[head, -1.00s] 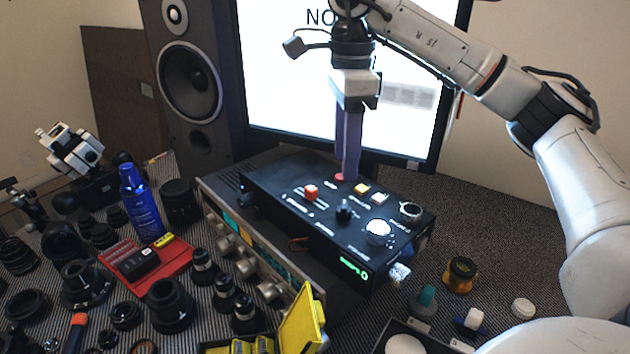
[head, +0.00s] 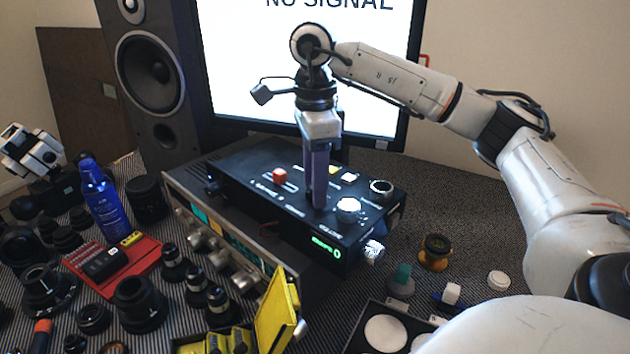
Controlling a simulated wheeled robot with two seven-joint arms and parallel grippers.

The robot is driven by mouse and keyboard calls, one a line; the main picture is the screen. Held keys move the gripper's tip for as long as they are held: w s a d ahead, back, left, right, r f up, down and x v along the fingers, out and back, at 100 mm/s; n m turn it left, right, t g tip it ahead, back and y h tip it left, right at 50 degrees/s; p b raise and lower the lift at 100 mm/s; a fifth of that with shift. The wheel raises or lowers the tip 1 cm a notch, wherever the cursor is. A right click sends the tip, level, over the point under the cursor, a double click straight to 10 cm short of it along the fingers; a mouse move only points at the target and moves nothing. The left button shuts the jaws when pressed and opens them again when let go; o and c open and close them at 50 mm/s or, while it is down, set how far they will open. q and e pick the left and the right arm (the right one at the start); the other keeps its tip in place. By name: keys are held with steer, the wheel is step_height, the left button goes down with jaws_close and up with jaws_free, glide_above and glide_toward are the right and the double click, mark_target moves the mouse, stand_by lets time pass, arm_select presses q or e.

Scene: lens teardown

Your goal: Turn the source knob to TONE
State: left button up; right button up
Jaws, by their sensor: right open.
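The black control box (head: 235,200) has a red button (head: 279,175), pale buttons, a large white knob (head: 348,208), a dark round knob with a pale rim (head: 381,188) and a green display. My right gripper (head: 319,204) points straight down over the middle of its top face, just left of the white knob. Its purple fingers are open and hide the small black knob that stands there. Whether they touch it, and which way its pointer faces, I cannot tell. The panel labels are too small to read. My left gripper is out of view.
The box sits on a silver-fronted unit (head: 215,250). A monitor (head: 250,80) showing "NO SIGNAL" and a speaker (head: 150,75) stand behind. Lenses, a blue bottle (head: 103,200) and a red tray (head: 140,257) fill the left. A yellow-black ring (head: 435,252) lies at right.

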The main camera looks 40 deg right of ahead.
steer(key=c, duration=1)
steer(key=shift+m, duration=0.4)
steer(key=m+p, duration=0.1)
steer(key=m, duration=0.2)
steer(key=shift+r+m+p, duration=0.1)
steer(key=shift+m+p, duration=0.2)
steer(key=shift+p, duration=0.05)
steer(key=shift+m+p, duration=0.5)
steer(key=shift+m, duration=1.2)
steer(key=o, duration=1)
steer(key=shift+a, duration=0.1)
